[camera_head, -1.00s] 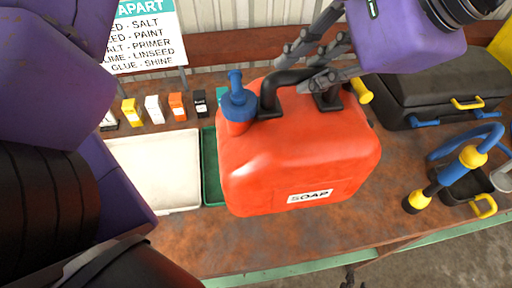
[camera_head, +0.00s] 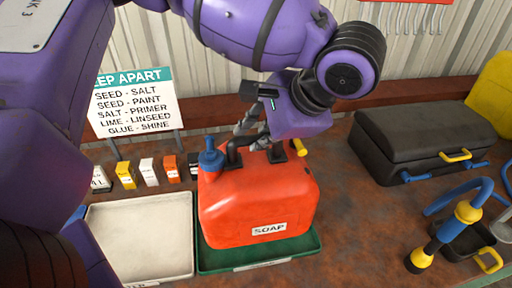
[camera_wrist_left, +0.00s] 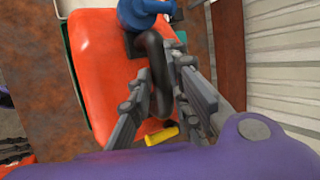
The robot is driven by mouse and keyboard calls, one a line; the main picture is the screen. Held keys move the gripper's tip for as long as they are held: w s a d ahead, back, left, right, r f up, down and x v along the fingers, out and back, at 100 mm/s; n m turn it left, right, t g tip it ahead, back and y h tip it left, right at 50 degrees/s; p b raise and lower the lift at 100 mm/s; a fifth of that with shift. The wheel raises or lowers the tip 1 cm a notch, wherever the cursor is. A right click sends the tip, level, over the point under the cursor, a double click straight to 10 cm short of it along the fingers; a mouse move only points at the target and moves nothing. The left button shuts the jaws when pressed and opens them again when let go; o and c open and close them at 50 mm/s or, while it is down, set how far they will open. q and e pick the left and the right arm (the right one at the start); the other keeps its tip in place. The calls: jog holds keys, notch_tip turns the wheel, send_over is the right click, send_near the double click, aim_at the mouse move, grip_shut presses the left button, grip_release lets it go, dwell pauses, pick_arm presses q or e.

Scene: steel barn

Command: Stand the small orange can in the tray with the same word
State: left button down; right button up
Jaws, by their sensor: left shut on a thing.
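The orange can (camera_head: 258,203), with a blue cap, a black handle and a "SOAP" label, stands upright within the green tray (camera_head: 215,262) in the head view. I cannot tell if its base touches the tray floor. The tray's front label is too small to read. My left gripper (camera_head: 262,138) is at the top of the can, shut on its black handle. In the left wrist view, the fingers of the left gripper (camera_wrist_left: 160,98) close around the handle of the can (camera_wrist_left: 102,75). My right gripper is not in view.
A cream tray (camera_head: 140,235) lies left of the green one, its label mostly cut off. Several small boxes (camera_head: 149,172) and a "KEEP APART" sign (camera_head: 135,102) stand behind. A black case (camera_head: 425,140) and a blue-yellow tool (camera_head: 450,225) are at the right.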

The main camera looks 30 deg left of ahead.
aim_at(248, 154)
pick_arm(q)
jog(key=shift+x, duration=0.75)
jog(key=f, duration=0.3)
jog(key=shift+w, duration=0.25)
jog(key=c, duration=2.1)
grip_release()
jog(key=shift+s+f, duration=0.1)
jog(key=shift+f, duration=0.1)
jog(key=o, duration=0.5)
jog(key=shift+c, duration=0.2)
jog(key=shift+r, duration=0.15)
jog(key=v, duration=1.2)
